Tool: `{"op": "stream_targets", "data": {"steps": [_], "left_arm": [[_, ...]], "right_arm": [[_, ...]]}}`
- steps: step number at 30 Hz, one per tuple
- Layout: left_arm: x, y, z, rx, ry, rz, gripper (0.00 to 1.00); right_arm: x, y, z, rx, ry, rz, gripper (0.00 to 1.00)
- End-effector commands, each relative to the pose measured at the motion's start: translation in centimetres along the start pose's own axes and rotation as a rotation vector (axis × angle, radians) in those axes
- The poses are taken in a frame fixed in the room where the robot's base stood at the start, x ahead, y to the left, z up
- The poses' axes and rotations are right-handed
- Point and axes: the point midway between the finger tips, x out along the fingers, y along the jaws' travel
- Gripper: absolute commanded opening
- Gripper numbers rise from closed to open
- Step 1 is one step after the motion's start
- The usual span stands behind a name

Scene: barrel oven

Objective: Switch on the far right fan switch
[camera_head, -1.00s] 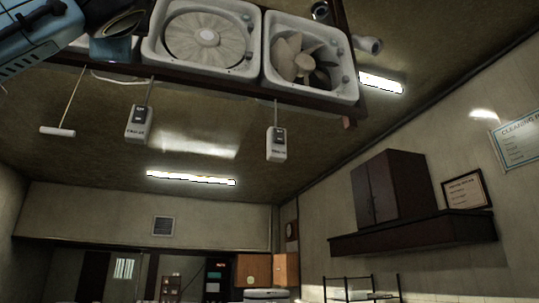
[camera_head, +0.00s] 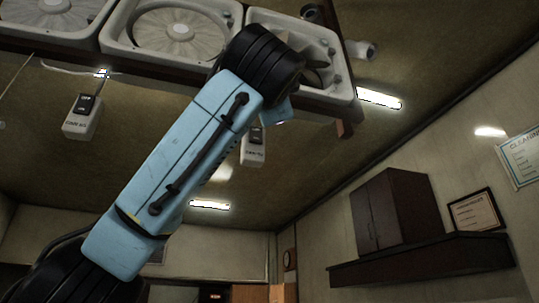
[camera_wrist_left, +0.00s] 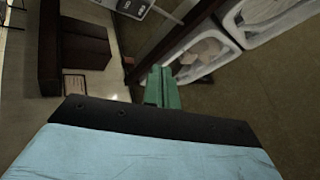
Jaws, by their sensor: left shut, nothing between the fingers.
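The far right fan switch (camera_head: 253,148) is a white box hanging below the right end of the fan frame. My left gripper (camera_wrist_left: 164,72) shows in the left wrist view as green fingers, shut and empty. A white switch box (camera_wrist_left: 132,7) lies beyond the fingertips at the top edge of that view, apart from them. My right gripper is in neither view.
Another white fan switch (camera_head: 82,117) hangs to the left. The dark fan frame (camera_head: 345,130) with several white fans (camera_head: 175,30) runs along the top. A dark wall cabinet (camera_head: 395,210) and shelf are on the right. The space right of the switch is open.

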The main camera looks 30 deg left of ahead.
Motion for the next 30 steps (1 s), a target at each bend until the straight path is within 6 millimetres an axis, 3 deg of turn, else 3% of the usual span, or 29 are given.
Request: {"op": "stream_targets", "data": {"steps": [1, 11, 30], "left_arm": [[0.0, 0.0, -0.1, -0.001, 0.002, 0.001, 0.0], [0.5, 0.4, 0.1, 0.0, 0.001, 0.002, 0.0], [5.8, 4.4, 3.9, -0.002, 0.003, 0.004, 0.0]], "right_arm": [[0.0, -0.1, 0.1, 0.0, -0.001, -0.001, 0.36], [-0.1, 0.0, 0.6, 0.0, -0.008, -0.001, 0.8], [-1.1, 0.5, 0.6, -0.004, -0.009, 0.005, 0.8]]}}
